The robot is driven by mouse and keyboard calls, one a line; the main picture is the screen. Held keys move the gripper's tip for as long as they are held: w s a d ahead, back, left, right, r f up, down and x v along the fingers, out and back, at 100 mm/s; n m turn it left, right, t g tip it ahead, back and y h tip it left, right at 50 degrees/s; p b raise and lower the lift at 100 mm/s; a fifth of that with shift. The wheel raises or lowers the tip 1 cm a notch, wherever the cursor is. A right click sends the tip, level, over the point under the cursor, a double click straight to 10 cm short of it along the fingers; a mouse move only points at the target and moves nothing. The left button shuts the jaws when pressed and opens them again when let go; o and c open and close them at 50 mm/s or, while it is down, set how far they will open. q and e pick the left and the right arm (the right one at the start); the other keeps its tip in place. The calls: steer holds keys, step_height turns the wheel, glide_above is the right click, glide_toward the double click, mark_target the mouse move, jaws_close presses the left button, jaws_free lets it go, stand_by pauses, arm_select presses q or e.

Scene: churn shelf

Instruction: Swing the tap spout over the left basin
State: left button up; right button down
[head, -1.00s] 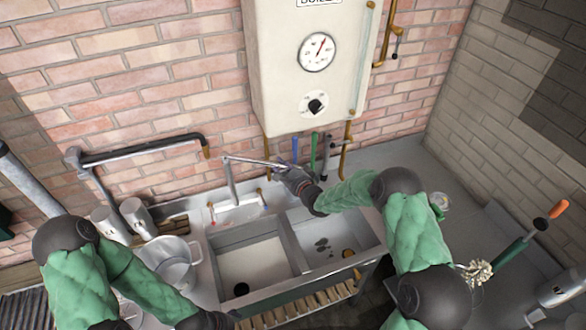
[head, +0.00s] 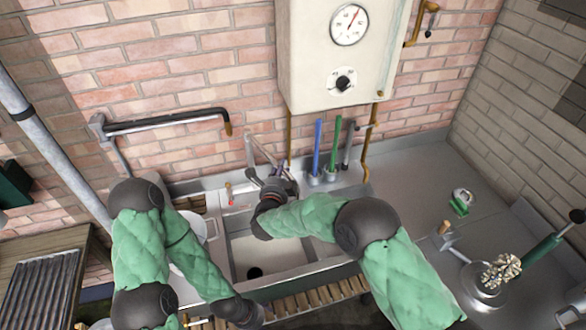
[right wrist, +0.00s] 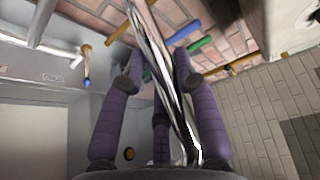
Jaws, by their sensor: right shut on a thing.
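The chrome tap (head: 250,152) stands behind the sink. Its spout (head: 265,152) slants forward and right from the top of the upright. My right gripper (head: 280,178) is shut on the spout, around the rear of the left basin (head: 248,252); it hides the spout's end. In the right wrist view, the shiny spout (right wrist: 160,75) runs between the purple fingers. The right basin (head: 326,248) is mostly covered by my right arm. My left gripper (head: 245,312) is low in front of the sink; its fingers cannot be made out.
A white boiler (head: 335,55) hangs above the counter. Blue (head: 318,145) and green (head: 336,143) handles stand behind the sink. A black pipe (head: 165,123) juts along the wall at left.

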steer(key=s+a+m+g+h+b, duration=0.1)
steer(key=s+a+m+h+b, duration=0.2)
steer(key=a+m+h, duration=0.1)
steer(key=shift+s+a+g+h+b, duration=0.3)
steer(key=shift+a+h, duration=0.4)
steer(key=shift+a, duration=0.6)
steer(key=shift+w, duration=0.1)
steer(key=c, duration=0.9)
jaws_free()
